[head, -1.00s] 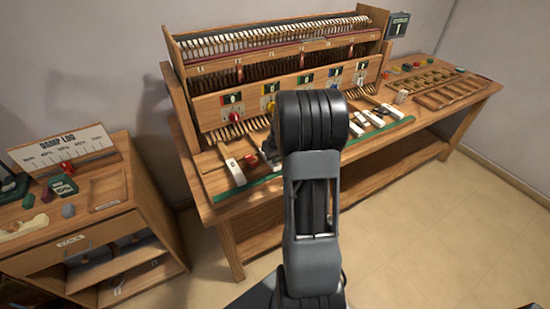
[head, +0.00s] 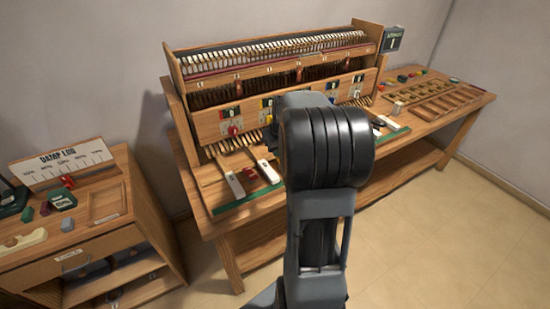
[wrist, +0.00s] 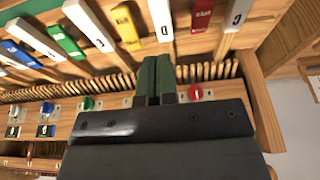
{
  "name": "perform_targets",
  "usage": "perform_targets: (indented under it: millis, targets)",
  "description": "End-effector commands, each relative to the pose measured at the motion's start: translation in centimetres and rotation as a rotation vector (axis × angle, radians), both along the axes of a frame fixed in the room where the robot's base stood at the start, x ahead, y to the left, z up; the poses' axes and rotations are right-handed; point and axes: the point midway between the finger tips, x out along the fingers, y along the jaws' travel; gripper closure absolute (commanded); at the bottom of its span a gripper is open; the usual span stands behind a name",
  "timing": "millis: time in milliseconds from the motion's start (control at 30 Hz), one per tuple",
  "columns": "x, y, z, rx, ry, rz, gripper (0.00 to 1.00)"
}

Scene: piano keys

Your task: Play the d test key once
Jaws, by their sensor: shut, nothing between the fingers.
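The test keys stand in a row at the bench's front edge. In the wrist view a white key marked C (wrist: 236,14) is at the right, then a red key (wrist: 201,15), then a white key (wrist: 161,18) whose letter I cannot read; its place beside C suits D. It also shows in the head view (head: 268,171). A yellow key (wrist: 126,27) lies to its left. My gripper (wrist: 157,60) is shut and empty, its tips just short of the unread white key's inner end in the picture. I cannot tell its height. In the head view my arm hides the gripper.
Coloured knobs, including a red one (wrist: 195,92) and a green one (wrist: 87,103), line the panel behind the keys. The wooden action rack (head: 280,60) rises behind. A side cabinet (head: 110,235) is at the left.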

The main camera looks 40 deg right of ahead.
Motion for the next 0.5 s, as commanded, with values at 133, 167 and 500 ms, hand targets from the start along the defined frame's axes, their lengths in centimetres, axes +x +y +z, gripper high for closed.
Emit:
perform_targets:
  millis: [133, 167, 500]
  targets:
    - [-0.4, 0.0, 1.3, -0.001, -0.002, 0.000, 1.00]
    - [-0.4, 0.0, 1.5, -0.001, -0.001, 0.000, 1.00]
    - [-0.6, 0.1, 2.0, 0.000, 0.000, 0.000, 1.00]
